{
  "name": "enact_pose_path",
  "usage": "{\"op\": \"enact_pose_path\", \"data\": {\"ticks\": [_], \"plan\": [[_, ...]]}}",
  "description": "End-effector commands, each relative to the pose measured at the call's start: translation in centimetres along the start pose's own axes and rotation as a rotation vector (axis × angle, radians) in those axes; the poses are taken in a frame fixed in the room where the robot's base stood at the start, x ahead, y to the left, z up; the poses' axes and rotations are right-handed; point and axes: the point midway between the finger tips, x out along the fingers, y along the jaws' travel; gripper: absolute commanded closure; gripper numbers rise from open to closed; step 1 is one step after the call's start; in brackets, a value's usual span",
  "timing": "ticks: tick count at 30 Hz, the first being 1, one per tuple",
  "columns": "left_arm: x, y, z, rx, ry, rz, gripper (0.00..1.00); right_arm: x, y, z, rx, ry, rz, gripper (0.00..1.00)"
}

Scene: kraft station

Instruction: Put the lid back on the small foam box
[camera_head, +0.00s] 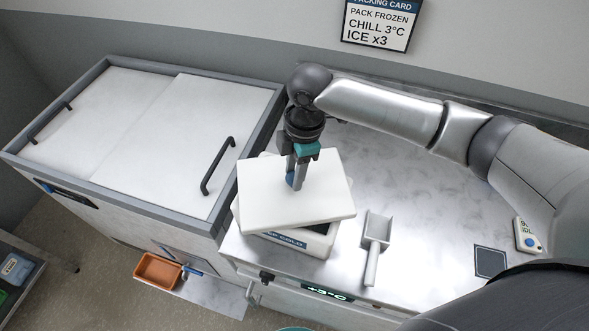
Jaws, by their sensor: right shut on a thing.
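The white foam lid (321,184) is held by my right gripper (295,182), which comes down from above and is shut on it. The lid is over the small white foam box (318,240) and turned a little relative to it. A strip of dark interior shows at the box's front right, under the lid's edge. The box stands on the metal counter and has a blue label on its front. The lid hides most of the box's opening; I cannot tell whether the two touch. My left gripper is not in view.
A metal scoop (376,240) lies right of the box on the counter (425,210). A dark square pad (490,262) and a small handheld device (528,236) lie farther right. A chest freezer (125,204) with black handles stands left. An orange bin (158,271) sits lower down.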

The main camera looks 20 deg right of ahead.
Motion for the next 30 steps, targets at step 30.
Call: {"op": "enact_pose_path", "data": {"ticks": [30], "plan": [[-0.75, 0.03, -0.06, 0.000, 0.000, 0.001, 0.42, 0.31, -0.03, 0.03, 0.000, 0.000, 0.000, 1.00]]}}
